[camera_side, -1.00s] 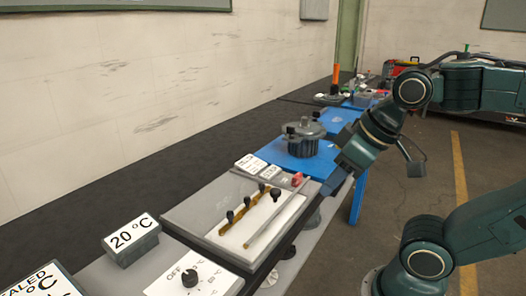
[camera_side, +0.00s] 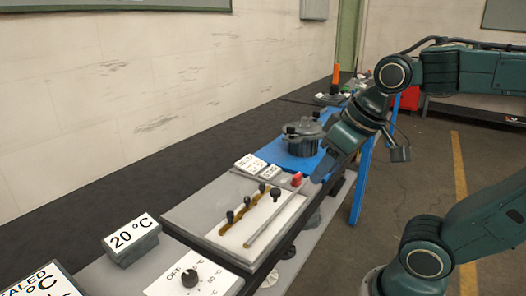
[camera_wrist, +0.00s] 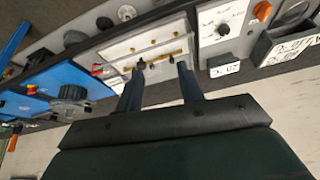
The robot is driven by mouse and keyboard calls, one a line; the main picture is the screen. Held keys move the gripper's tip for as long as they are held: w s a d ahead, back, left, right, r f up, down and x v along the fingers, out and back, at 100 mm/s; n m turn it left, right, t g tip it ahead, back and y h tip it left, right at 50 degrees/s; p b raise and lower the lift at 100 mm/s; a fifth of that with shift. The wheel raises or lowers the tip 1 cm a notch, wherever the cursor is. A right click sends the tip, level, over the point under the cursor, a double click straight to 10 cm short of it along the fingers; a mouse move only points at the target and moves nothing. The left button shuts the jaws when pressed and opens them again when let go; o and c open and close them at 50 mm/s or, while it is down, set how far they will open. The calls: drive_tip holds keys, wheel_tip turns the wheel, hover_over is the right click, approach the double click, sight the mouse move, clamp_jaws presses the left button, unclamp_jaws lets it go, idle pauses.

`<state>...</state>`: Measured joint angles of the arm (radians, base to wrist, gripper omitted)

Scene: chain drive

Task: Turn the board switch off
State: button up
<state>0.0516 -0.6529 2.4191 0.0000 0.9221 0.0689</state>
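A white dial panel (camera_side: 217,283) marked OFF and °C, with a black knob (camera_side: 190,278), sits at the near end of the bench in the side view. The knob also shows in the wrist view (camera_wrist: 223,29). Farther along is a white board (camera_side: 262,222) with a brass strip, black knobs and a grey bar. A small red block (camera_side: 297,180) sits by its far end. I cannot tell which part is the board switch. My gripper (camera_side: 322,167) is above the far end of the board. In the wrist view its two fingers (camera_wrist: 160,68) are apart with nothing held between them.
A grey box labelled 20 °C (camera_side: 131,240) stands left of the dial panel. A dark lidded pot (camera_side: 303,137) stands on a blue surface beyond the board. White label blocks (camera_side: 250,162) lie at the board's far edge. The floor at right is open.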

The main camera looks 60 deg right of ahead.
drive_tip(key=w+d+m+g, duration=0.3)
drive_tip(key=w+d+m, duration=0.6)
drive_tip(key=w+d, duration=0.45)
drive_tip(key=w+d+f+m+g, duration=0.1)
drive_tip(key=w+d+f+m, duration=0.2)
drive_tip(key=d, duration=0.5)
drive_tip(key=w+d+f+m+g, duration=0.1)
drive_tip(key=w+d+f+m, duration=0.2)
drive_tip(key=d, duration=0.6)
wheel_tip(320, 180, down, 2)
drive_tip(key=shift+f+m, duration=0.2)
drive_tip(key=shift+m, duration=0.6)
drive_tip(key=shift+f, duration=0.1)
drive_tip(key=shift+f, duration=6.8)
drive_tip(key=shift+c, duration=0.5)
clamp_jaws()
